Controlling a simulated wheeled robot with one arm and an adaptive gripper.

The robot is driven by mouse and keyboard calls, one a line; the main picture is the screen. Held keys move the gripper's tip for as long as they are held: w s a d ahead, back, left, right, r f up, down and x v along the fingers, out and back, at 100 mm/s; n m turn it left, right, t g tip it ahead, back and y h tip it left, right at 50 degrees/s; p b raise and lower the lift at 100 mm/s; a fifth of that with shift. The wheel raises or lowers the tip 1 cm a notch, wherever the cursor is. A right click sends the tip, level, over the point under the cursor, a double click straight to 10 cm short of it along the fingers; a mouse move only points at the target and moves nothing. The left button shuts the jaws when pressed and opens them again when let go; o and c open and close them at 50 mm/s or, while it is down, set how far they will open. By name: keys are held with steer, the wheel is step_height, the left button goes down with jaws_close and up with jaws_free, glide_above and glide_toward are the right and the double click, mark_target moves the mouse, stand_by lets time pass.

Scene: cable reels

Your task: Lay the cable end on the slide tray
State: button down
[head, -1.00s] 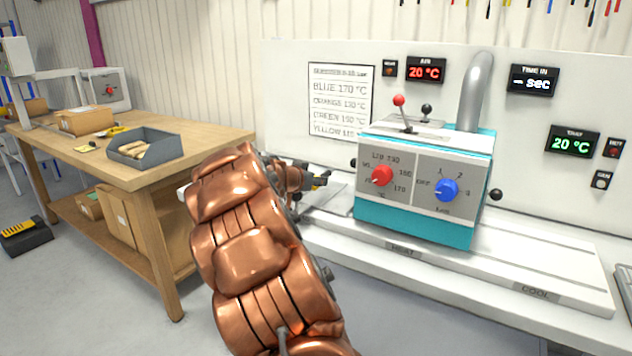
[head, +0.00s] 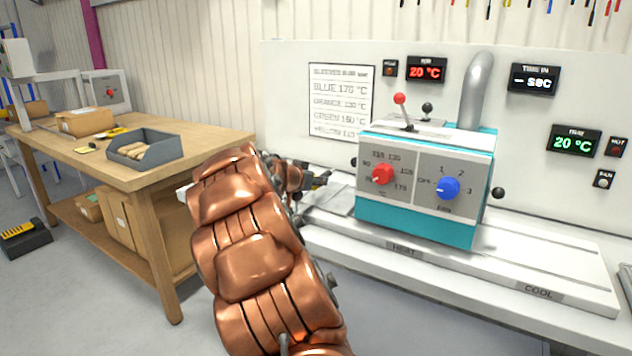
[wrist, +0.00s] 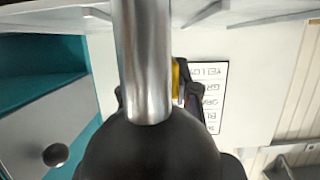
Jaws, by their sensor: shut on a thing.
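My gripper (head: 318,181) is at the end of my copper-coloured arm, left of the teal heater. Its dark fingers show in the wrist view (wrist: 182,92), shut around a small yellow piece (wrist: 177,80) that appears to be the cable end. Most of this piece is hidden behind a large metal rod and black dome. A pale flat plate (head: 335,201), apparently the slide tray, lies left of the heater on the bench, partly behind my arm. My gripper appears above its left side; I cannot tell whether the held piece touches it.
The teal heater (head: 418,228) has a red dial, a blue dial and black side knobs. A white rail (head: 480,268) marked HEAT and COOL runs in front of it. A wooden table (head: 190,150) with a grey bin (head: 160,150) stands left. The rail's right part is clear.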

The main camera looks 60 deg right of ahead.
steer(key=shift+f+b, duration=0.25)
steer(key=shift+b, duration=0.1)
steer(key=c, duration=1.2)
jaws_free()
steer(key=o, duration=0.4)
steer(key=shift+f, duration=0.1)
steer(key=shift+s, duration=0.1)
steer(key=shift+a, duration=0.1)
steer(key=v, duration=1.1)
steer(key=shift+a+r, duration=0.3)
steer(key=shift+r, duration=0.1)
step_height(320, 180, up, 11)
steer(key=p, duration=0.3)
